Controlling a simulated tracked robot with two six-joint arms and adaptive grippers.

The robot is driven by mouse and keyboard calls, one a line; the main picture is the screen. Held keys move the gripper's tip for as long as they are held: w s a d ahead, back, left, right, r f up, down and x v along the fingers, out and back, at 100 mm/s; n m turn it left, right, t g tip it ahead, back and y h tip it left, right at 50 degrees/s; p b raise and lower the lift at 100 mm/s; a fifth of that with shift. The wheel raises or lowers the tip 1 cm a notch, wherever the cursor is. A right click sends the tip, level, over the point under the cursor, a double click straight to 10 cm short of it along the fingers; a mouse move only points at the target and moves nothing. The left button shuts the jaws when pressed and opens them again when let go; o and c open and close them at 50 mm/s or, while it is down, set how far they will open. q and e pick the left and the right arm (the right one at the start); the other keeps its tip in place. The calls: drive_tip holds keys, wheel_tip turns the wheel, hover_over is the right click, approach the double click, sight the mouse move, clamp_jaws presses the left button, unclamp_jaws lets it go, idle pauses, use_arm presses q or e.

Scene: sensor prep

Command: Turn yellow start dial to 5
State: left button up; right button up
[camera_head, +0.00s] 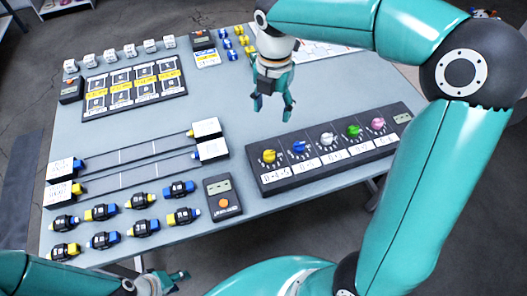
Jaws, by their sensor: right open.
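The yellow dial (269,156) is the leftmost of several coloured knobs on a long black dial panel (388,143). White labels sit in front of the knobs; the dial's setting is too small to read. My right gripper (272,108) hangs open and empty above the table, behind the yellow dial and apart from it. My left gripper (180,277) is at the bottom of the view, off the table's front edge and far from the panel. Its fingers are small and partly turned away, so I cannot tell whether they are open.
The blue-grey table (160,115) also holds a black label board (135,90), white cubes, two slide tracks, several black connectors and a black box with an orange button (222,197). Blue and yellow pieces lie behind my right gripper.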

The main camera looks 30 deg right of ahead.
sight(269, 153)
drive_tip(key=f, duration=0.6)
drive_tip(key=f+b, duration=0.1)
drive_tip(key=f, duration=0.6)
drive_tip(key=f+b, duration=0.1)
drive_tip(key=f, duration=0.6)
drive_tip(key=shift+w, duration=0.3)
use_arm(q)
drive_tip(key=f, duration=0.3)
drive_tip(key=shift+w, duration=0.4)
use_arm(e)
drive_tip(key=shift+r, duration=0.1)
drive_tip(key=c, duration=1.2)
drive_tip(key=shift+o, duration=0.2)
